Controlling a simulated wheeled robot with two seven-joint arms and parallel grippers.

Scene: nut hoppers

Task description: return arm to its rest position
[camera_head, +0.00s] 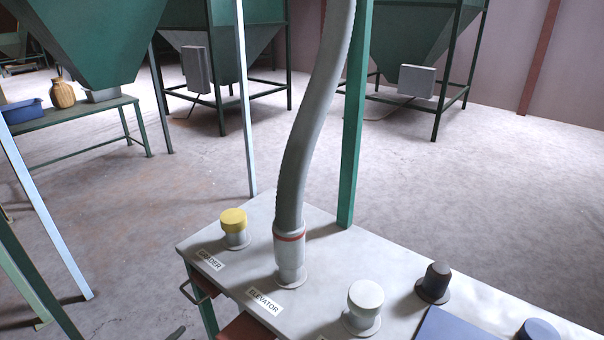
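Neither of my grippers can be made out in the head view, and no arm of mine is clearly in the picture. A grey ribbed hose (314,110) comes down from the top and its cuff with a red band (289,245) sits upright on the port behind the ELEVATOR label (264,301). A yellow cap (234,221) covers the port by the other label, at the left.
The pale bench top (335,260) also carries a white-capped port (365,300), a dark port (435,281) and a blue panel (455,326). A green post (354,130) stands behind the hose. Green hoppers (90,35) stand beyond. The floor (480,190) at right is clear.

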